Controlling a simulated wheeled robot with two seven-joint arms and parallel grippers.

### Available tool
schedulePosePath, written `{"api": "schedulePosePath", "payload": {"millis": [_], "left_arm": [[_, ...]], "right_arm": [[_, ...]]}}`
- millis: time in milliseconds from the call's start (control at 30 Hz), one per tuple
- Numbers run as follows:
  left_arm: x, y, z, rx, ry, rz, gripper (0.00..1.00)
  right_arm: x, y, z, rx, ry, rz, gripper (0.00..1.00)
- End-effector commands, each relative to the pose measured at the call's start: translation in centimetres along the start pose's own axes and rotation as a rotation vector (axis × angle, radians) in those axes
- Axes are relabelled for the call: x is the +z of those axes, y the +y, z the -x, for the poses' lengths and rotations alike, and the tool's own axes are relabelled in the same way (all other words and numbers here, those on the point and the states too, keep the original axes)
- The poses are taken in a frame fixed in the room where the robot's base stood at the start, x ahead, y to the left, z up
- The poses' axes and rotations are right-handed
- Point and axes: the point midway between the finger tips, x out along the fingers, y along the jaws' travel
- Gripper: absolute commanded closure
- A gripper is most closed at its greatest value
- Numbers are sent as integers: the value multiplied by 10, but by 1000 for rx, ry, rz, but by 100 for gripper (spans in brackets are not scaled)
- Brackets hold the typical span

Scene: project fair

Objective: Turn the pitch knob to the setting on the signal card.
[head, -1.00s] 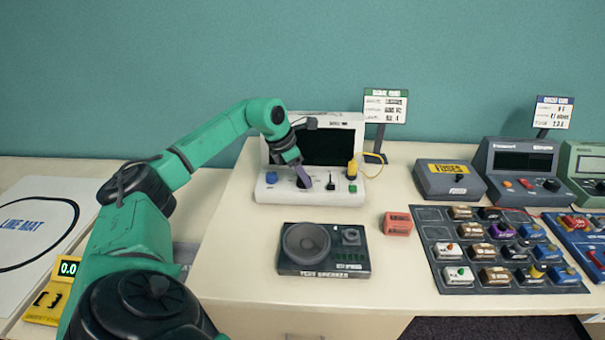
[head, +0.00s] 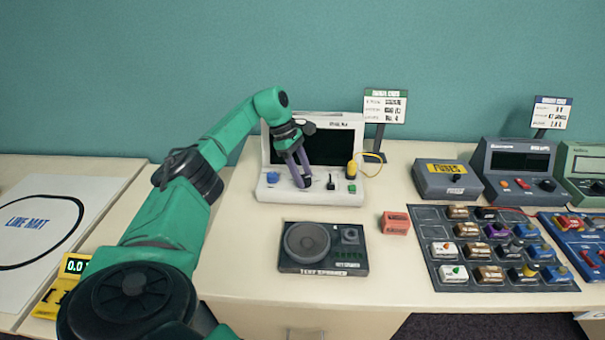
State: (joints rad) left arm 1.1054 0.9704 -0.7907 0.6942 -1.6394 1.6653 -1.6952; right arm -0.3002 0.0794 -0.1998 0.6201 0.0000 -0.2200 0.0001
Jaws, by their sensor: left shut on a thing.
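The white signal device (head: 340,196) has a dark screen and a front panel with a blue knob (head: 272,178), a black switch (head: 331,183) and a green button (head: 352,189). My left gripper (head: 303,182) reaches down to the panel between the blue knob and the switch. Its purple fingers are shut on a dark knob, likely the pitch knob, which they mostly hide. The knob's pointer and scale cannot be read. My right gripper is not in view.
A yellow probe (head: 352,170) with a cable is at the device's right side. The test speaker (head: 323,249) lies in front, with a red block (head: 396,223) beside it. A fuse box (head: 449,180) and a tray of parts (head: 452,276) are to the right.

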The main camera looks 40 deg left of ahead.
Motion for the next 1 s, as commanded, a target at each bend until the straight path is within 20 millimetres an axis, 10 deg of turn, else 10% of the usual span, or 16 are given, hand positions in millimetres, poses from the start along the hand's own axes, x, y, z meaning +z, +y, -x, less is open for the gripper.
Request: {"api": "schedulePosePath", "payload": {"millis": [833, 867, 900, 1000], "left_arm": [[0, 2, 1, -54, 2, -140, 100], [0, 2, 1, -54, 2, -140, 40], [0, 2, 1, -54, 1, -140, 24], [0, 1, 0, -55, 1, -140, 21]], "right_arm": [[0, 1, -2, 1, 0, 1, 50], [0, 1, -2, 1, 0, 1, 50], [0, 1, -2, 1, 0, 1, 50], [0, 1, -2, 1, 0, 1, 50]]}}
